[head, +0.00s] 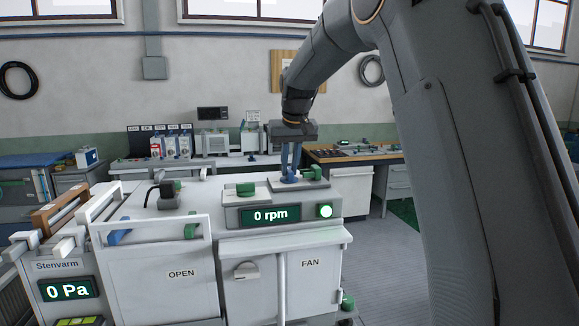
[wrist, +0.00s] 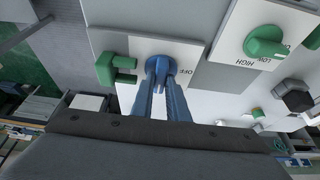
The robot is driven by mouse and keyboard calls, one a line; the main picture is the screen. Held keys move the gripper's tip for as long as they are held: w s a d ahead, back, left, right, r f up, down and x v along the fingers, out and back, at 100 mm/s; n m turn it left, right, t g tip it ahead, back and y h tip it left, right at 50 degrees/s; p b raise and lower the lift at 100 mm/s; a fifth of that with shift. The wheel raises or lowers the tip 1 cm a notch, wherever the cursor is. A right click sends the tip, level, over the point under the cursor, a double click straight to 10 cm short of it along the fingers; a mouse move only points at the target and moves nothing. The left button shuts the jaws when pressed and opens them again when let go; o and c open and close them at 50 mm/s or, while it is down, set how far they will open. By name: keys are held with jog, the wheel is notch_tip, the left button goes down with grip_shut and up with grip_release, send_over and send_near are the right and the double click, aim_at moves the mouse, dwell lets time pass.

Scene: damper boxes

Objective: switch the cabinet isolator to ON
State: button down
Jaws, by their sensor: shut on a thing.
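The isolator looks to be the blue round knob (wrist: 160,68) on a white plate (wrist: 190,48) on top of the cabinet; it also shows in the head view (head: 289,179). My gripper (wrist: 158,72) points down at it, its two blue fingers shut on the knob's grip. It also shows in the head view (head: 290,174). An OFF label (wrist: 184,72) is beside the knob, to the right in the wrist view. No ON label shows. The fingers hide much of the knob, so I cannot tell its exact setting.
A green bracket-like part (wrist: 118,68) stands close beside the knob. A green LOW/HIGH knob (wrist: 265,44) is on another plate. The cabinet's display (head: 270,215) reads 0 rpm, with a lit round lamp (head: 325,211) beside it. Another display (head: 68,290) reads 0 Pa.

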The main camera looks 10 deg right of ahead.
dwell(0.4)
jog(key=c, duration=1.7)
grip_release()
jog(key=shift+b+v, duration=1.2)
jog(key=shift+v, duration=2.75)
